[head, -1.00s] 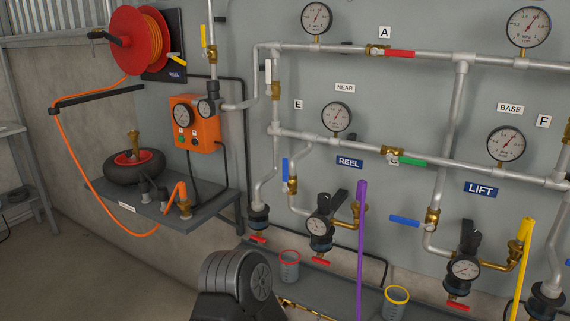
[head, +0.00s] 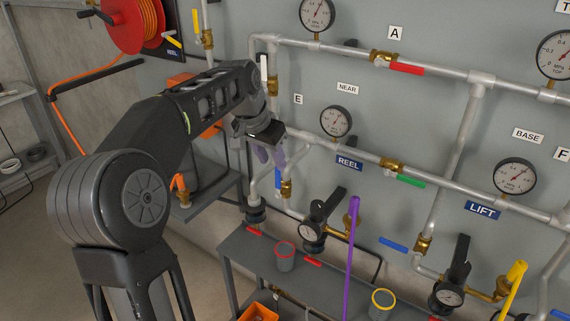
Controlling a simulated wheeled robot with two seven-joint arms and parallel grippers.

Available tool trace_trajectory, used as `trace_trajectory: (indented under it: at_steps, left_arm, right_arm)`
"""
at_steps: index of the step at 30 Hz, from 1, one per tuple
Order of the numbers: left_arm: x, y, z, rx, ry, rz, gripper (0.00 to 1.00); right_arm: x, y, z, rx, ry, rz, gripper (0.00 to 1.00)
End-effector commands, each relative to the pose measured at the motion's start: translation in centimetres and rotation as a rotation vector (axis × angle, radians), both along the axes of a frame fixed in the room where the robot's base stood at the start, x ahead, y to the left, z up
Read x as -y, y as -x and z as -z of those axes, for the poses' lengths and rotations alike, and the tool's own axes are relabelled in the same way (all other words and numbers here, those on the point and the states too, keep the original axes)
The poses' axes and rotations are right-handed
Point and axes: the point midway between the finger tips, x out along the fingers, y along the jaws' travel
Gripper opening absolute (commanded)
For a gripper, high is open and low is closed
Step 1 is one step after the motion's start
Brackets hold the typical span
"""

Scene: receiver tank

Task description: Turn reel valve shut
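My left gripper (head: 270,157) is in front of the pipes just above this lever, pointing down. Its two purple fingers look apart, with nothing seen between them. I see a small space between fingertips and lever, but cannot tell the depth. My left wrist hides part of the wall and pipes behind it. My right gripper is not in view.
A purple rod (head: 351,260) stands upright right of the valve. Below are a gauge (head: 311,230) with a black lever, and a shelf (head: 235,243) with a red-rimmed cup (head: 285,256) and yellow-rimmed cup (head: 382,304). A green lever (head: 411,181) lies to the right.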

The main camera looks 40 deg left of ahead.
Motion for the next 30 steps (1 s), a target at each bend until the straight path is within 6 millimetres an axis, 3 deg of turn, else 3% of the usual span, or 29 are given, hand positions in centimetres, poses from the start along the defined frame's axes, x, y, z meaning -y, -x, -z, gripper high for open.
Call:
trace_trajectory:
  at_steps: [13,24,30]
  left_arm:
    - [0.0,-0.3,0.8,-0.002,0.000,0.000,0.37]
    - [0.0,-2.3,5.7,-0.004,0.000,0.000,0.37]
    - [-0.1,-2.9,7.2,-0.001,0.000,0.000,0.37]
  right_arm:
    - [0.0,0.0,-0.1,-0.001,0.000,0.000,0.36]
    - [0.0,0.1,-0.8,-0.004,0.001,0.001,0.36]
    - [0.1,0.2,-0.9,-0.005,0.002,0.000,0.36]
